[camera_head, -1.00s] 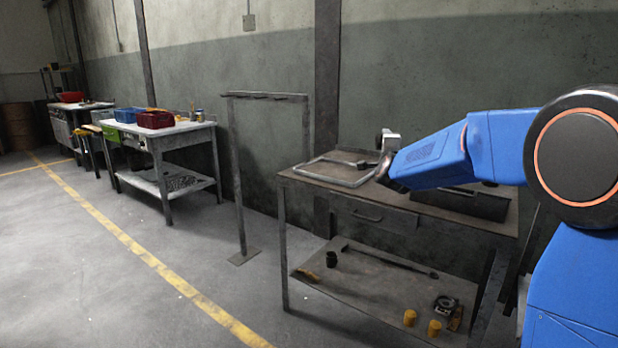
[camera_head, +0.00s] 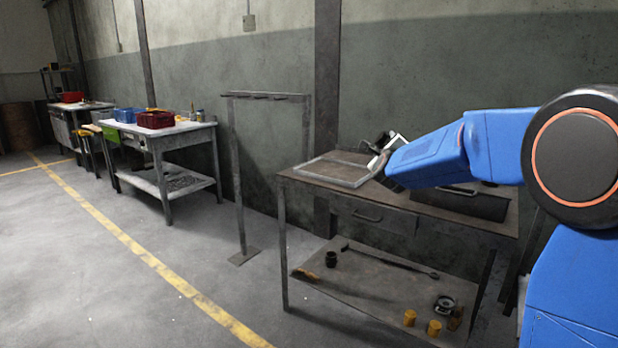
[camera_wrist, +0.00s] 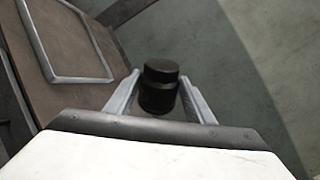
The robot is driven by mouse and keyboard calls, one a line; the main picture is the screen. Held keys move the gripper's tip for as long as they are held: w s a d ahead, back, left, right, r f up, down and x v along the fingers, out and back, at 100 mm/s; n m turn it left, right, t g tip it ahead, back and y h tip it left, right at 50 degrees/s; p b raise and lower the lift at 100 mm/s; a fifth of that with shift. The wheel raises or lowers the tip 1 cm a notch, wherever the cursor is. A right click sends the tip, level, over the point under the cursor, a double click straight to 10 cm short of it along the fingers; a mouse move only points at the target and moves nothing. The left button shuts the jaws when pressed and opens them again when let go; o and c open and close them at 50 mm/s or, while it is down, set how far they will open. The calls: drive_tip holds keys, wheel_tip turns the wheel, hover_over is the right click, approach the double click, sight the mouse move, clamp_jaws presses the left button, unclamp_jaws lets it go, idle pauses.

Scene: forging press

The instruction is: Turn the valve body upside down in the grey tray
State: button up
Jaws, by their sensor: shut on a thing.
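The valve body (camera_wrist: 158,92) is a black stepped cylinder, with a narrower round top above a wider ribbed part. My gripper (camera_wrist: 161,80) is shut on it, one grey finger on each side. The grey tray (camera_wrist: 110,76) shows at the upper left of the wrist view, apart from the held part. In the head view the tray (camera_head: 312,175) lies on the left of the workbench, and its visible floor looks bare. My gripper is above the tray's right side there, partly hidden by my blue arm.
The workbench (camera_head: 440,209) stands against the wall, with a dark box (camera_head: 475,205) on its right. Its lower shelf (camera_head: 365,285) holds a long tool, yellow cylinders and small parts. A metal stand (camera_head: 237,180) is left of the bench. The floor in front is open.

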drive_tip(key=shift+m, duration=0.7)
drive_tip(key=m, duration=0.4)
drive_tip(key=shift+h, duration=0.3)
drive_tip(key=m, duration=0.5)
